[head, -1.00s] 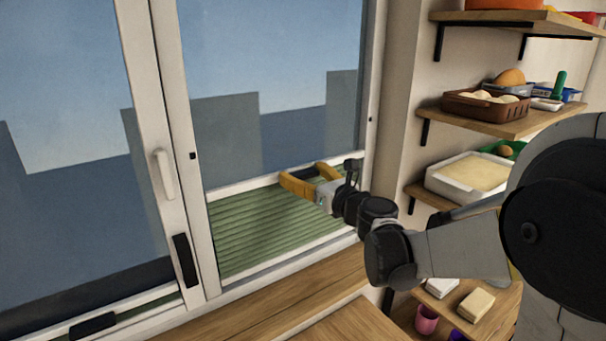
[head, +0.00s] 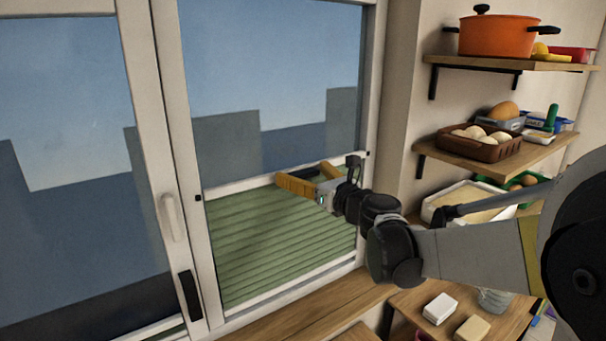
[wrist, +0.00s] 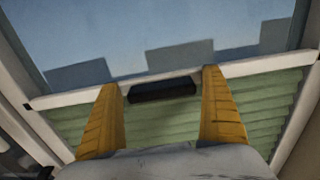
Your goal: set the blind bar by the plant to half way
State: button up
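The right window pane carries a green pleated blind with a white bar (head: 238,187) along its top edge. The bar stands at about the height of small dark marks (head: 198,198) on the side frames. My gripper (head: 300,176) is at the bar, its yellow fingers spread. In the wrist view the bar's black handle (wrist: 162,92) sits between the two fingertips of my gripper (wrist: 162,88), with a narrow gap showing on each side. The bar also shows in the wrist view (wrist: 70,97). No plant is in view.
A second pane (head: 70,130) is on the left, past a frame post with a white handle (head: 172,217). Wall shelves at right hold an orange pot (head: 498,37), a brown basket (head: 480,146) and trays. A wooden sill (head: 300,303) runs below the window.

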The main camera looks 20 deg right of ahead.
jog(key=shift+s, duration=0.1)
jog(key=v, duration=1.2)
jog(key=s+a+f+n+g+b, duration=0.4)
jog(key=s+a+f+n, duration=0.15)
jog(key=f+n, duration=0.4)
jog(key=s+a+f+n+g+b, duration=0.35)
jog(key=s+f+n, duration=0.25)
jog(key=f+n, duration=0.35)
jog(key=s+d+f+n+g+h+b, duration=0.1)
jog(key=s+d+f+n+h+b, duration=0.1)
jog(key=s+f+n, duration=0.3)
jog(key=s+d+f+n+g+h+b, duration=0.1)
jog(key=s+d+f+n+h+b, duration=0.1)
jog(key=s+f+n, duration=0.3)
jog(key=f+n+h+b, duration=0.1)
jog(key=n, duration=0.2)
jog(key=shift+s+d+h, duration=0.3)
jog(key=shift+d+h, duration=0.1)
